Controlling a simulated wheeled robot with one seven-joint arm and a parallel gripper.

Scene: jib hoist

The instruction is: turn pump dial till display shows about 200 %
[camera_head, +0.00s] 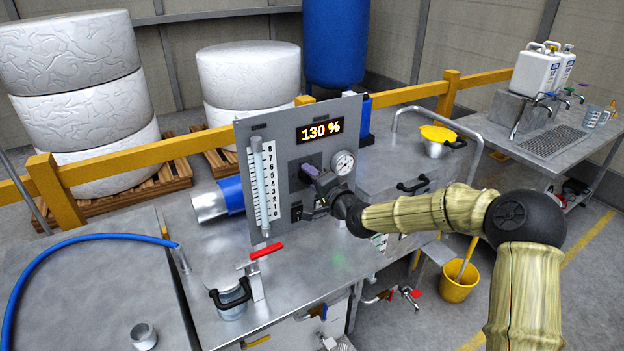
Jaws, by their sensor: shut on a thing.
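The pump panel (284,228) is a grey upright plate on the metal bench. Its display (320,131) reads 130 % in yellow digits. A sight tube with a number scale (265,186) is on the panel's left side. A small black switch (296,212) is below the dial.
A red-handled valve (266,251) and a lidded metal pot (229,298) stand in front of the panel. A blue hose (90,240) lies at left. A yellow-lidded pot (437,140) stands behind right. A yellow bucket (458,283) is on the floor.

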